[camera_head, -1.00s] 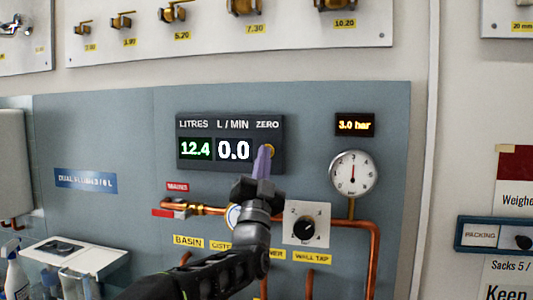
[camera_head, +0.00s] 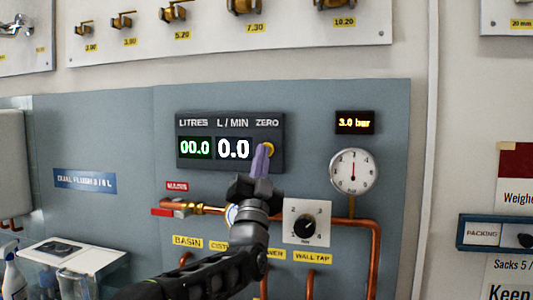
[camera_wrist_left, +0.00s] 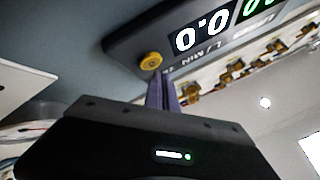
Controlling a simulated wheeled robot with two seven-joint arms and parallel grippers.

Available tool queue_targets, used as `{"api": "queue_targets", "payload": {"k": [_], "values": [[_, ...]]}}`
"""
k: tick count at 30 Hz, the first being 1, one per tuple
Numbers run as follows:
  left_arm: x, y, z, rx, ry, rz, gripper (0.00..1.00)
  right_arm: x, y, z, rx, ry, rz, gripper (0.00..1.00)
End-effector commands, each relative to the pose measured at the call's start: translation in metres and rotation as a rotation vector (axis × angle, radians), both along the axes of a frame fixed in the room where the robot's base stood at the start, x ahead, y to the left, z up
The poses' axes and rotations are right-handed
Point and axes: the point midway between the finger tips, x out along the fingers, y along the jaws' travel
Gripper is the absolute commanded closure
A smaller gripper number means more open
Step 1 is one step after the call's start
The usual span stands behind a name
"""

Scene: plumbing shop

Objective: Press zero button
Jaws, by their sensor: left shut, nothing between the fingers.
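The dark meter box (camera_head: 228,168) hangs on the grey-blue panel. Its litres display (camera_head: 195,148) reads 00.0 and its flow display (camera_head: 233,148) reads 0.0. The yellow round zero button (camera_head: 270,149) sits under the word ZERO at the box's right; it also shows in the left wrist view (camera_wrist_left: 151,61). My left gripper (camera_head: 262,149) is shut and empty, its purple fingertips just beside and partly in front of the button. In the left wrist view the fingertips (camera_wrist_left: 157,76) are close to the button; I cannot tell whether they touch it. My right gripper is not in view.
A pressure gauge (camera_head: 354,172) and a 3.0 bar display (camera_head: 355,123) are to the right. Below are a black knob (camera_head: 307,229), copper pipes (camera_head: 372,255) and a red-handled valve (camera_head: 175,211). A board of brass valves (camera_head: 230,45) is above.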

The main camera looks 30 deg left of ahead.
Motion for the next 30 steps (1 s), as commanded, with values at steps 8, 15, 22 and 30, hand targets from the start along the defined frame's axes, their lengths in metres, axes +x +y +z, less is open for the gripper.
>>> {"api": "queue_targets", "payload": {"k": [8, 15, 22, 30], "values": [[-0.028, -0.009, -0.005, -0.002, -0.004, -0.001, 1.00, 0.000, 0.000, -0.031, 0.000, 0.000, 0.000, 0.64], [-0.049, -0.017, -0.002, 0.000, -0.003, -0.001, 1.00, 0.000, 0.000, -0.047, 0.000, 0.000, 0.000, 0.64], [-0.053, -0.019, 0.000, 0.000, 0.001, -0.001, 1.00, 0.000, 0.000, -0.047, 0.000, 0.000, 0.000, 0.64], [-0.052, -0.018, 0.000, 0.000, 0.000, 0.000, 1.00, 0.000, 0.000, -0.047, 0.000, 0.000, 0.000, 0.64]]}}
